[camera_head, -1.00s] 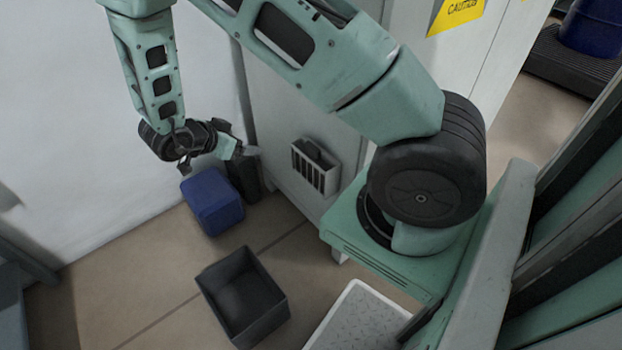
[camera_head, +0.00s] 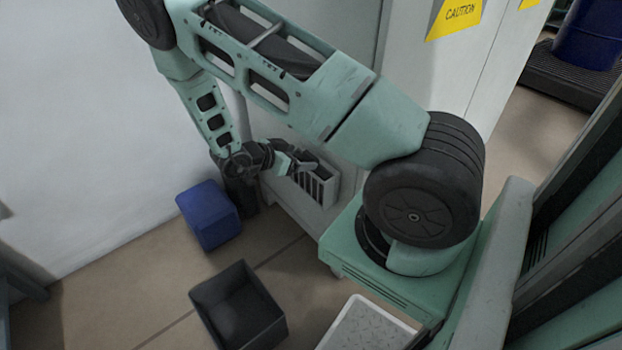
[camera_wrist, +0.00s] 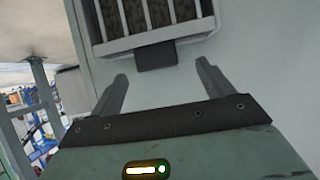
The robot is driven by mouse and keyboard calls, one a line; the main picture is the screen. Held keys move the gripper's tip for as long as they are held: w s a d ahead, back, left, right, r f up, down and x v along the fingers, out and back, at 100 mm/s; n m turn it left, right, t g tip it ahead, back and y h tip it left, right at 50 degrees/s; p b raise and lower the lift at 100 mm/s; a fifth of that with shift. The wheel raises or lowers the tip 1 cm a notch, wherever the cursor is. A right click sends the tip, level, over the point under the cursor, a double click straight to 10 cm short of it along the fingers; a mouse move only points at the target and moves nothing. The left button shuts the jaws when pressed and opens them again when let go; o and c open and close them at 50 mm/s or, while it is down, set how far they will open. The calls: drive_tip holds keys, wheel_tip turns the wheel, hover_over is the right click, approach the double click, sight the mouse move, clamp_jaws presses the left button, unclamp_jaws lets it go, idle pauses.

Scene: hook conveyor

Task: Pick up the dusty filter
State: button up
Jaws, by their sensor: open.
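The dusty filter (camera_wrist: 150,17) shows as dark, grimy panels behind the pale bars of a slotted holder (camera_wrist: 160,37) in the wrist view. A dark tab (camera_wrist: 156,55) sticks out from the holder's edge. My gripper (camera_wrist: 163,75) is open, with one finger on each side below the tab in that view and nothing between them. It is apart from the tab. In the head view the holder (camera_head: 318,189) is on the side of a white cabinet, and my gripper (camera_head: 303,163) is at its upper left, hiding part of it.
A blue bin (camera_head: 209,218) stands on the floor by the wall. An open, empty dark grey bin (camera_head: 238,308) stands nearer. A white cabinet (camera_head: 425,75) with yellow caution signs stands behind my arm. A blue drum (camera_head: 590,35) is far right. Floor around the bins is clear.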

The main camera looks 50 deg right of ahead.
sight(309, 157)
drive_tip(key=shift+s+b+x, duration=0.2)
drive_tip(key=shift+b+x, duration=0.25)
drive_tip(key=shift+x, duration=2.2)
drive_tip(key=shift+r, duration=0.15)
drive_tip(key=c, duration=1.4)
